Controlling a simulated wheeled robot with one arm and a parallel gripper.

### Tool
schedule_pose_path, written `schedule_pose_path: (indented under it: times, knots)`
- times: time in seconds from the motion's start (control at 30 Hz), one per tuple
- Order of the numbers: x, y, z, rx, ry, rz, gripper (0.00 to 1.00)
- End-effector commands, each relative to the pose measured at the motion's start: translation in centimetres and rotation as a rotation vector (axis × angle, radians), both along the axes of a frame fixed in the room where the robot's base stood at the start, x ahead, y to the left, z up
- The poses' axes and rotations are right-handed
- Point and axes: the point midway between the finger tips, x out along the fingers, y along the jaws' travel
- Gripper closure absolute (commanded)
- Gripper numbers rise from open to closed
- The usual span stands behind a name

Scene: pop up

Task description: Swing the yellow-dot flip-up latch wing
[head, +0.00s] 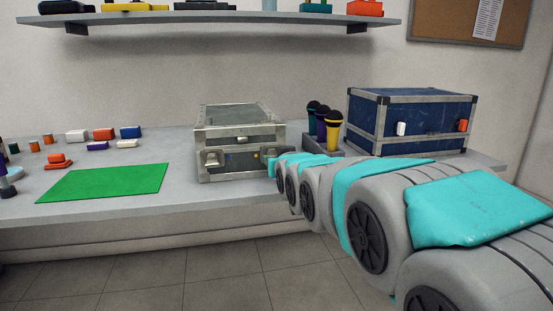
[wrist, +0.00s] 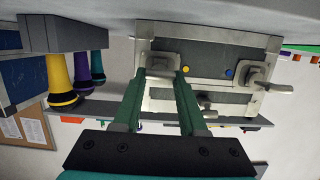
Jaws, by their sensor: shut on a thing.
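The grey metal-framed case (head: 241,117) stands on the counter, and its front panel shows upside down in the wrist view (wrist: 208,92). The yellow dot (wrist: 185,70) and a blue dot (wrist: 229,73) are on this front. The yellow-dot latch (wrist: 162,60) sits beside the yellow dot, on the case's right side in the head view. My gripper (wrist: 162,78) is at this latch with its green fingers on either side, shut on its wing. The fingers hide most of the wing, so its angle cannot be told. The other latch (wrist: 262,80) is by the blue dot, its wing sticking out.
Microphones (head: 322,125) in a holder stand close to the right of the case, behind my arm. A blue trunk (head: 411,120) is farther right. A green mat (head: 104,182) and small coloured blocks (head: 103,134) lie left. A shelf (head: 200,18) hangs above.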

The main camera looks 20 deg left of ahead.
Motion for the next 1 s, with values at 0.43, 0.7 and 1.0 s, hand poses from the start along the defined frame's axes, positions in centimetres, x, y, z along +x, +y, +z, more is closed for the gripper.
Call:
schedule_pose_path:
  times: [0.43,0.7,1.0]
  knots:
    - [0.07,0.07,0.75,-0.08,0.129,0.002,1.0]
    - [0.04,0.05,0.7,-0.081,0.131,0.002,1.0]
    - [0.04,0.04,0.68,-0.081,0.131,0.002,0.38]
